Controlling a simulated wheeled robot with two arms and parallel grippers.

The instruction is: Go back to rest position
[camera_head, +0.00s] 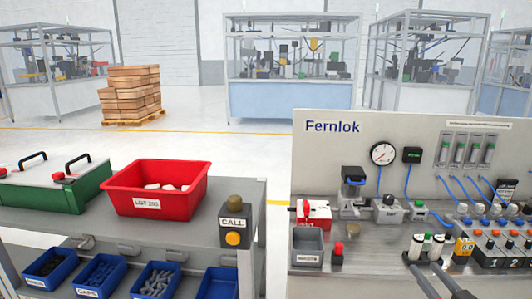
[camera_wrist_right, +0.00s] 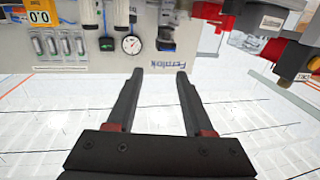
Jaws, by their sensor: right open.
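My right gripper (camera_head: 426,267) shows at the lower right of the head view as two dark fingers pointing forward, in front of the test bench. In the right wrist view my right gripper (camera_wrist_right: 157,75) has its two black fingers apart, with nothing between them. The Fernlok bench panel (camera_head: 340,150) stands beyond it. The wrist picture is turned over, with the Fernlok panel (camera_wrist_right: 100,60) along the top. My left gripper is in neither view.
A grey cart (camera_head: 215,235) at left carries a red bin (camera_head: 155,205) with pale parts, a green case (camera_head: 60,195), a call button box (camera_head: 234,228) and blue bins below. The bench holds a gauge (camera_head: 382,153), valves and hoses. A floor gap separates cart and bench.

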